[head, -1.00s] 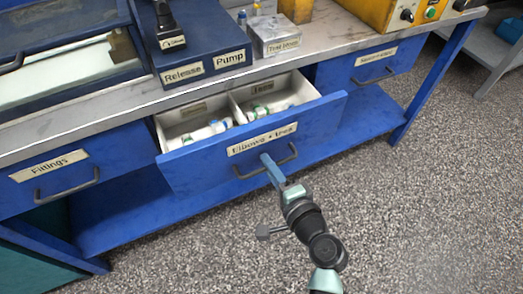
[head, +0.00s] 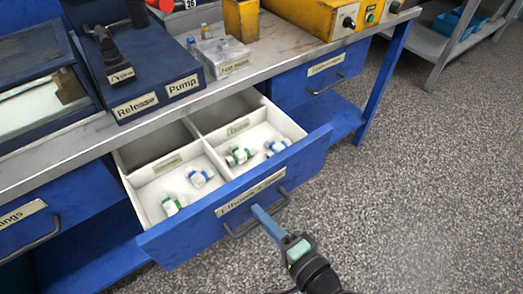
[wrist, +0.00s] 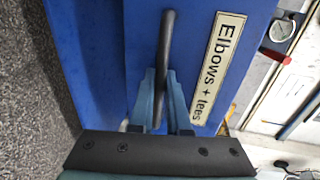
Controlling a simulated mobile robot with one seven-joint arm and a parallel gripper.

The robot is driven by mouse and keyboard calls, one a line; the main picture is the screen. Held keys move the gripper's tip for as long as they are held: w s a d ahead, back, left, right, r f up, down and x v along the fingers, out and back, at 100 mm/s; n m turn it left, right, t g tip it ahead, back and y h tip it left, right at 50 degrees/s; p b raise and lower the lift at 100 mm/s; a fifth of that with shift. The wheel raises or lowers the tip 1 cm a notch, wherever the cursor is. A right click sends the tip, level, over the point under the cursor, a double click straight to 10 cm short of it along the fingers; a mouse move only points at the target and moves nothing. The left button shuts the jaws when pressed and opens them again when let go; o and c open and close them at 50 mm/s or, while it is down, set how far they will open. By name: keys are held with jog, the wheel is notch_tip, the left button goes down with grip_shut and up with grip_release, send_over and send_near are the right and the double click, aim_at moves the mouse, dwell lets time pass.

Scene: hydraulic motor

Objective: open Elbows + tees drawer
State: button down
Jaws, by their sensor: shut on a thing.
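The blue Elbows + tees drawer (head: 240,203) is pulled well out from under the bench in the head view. Its white inner compartments show, with several small white fittings with green or blue ends (head: 240,156) in the front ones. Its dark bar handle (head: 283,197) is on the front panel below the label. My gripper (head: 257,210) is at this handle. In the wrist view, my gripper's blue-grey fingers (wrist: 160,98) are shut around the handle bar (wrist: 165,50), next to the label reading Elbows + tees (wrist: 218,67).
The Fittings drawer (head: 62,205) at left and another labelled drawer (head: 305,85) at right are closed. The bench top (head: 150,133) carries the Release and Pump box (head: 150,75), a test block (head: 222,58) and yellow units (head: 320,28). Speckled floor (head: 420,190) in front is clear.

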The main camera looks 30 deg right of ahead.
jog(key=c, duration=1.2)
grip_release()
jog(key=shift+o, duration=0.2)
jog(key=p+v, duration=0.1)
jog(key=v, duration=1.2)
jog(key=shift+p, duration=0.35)
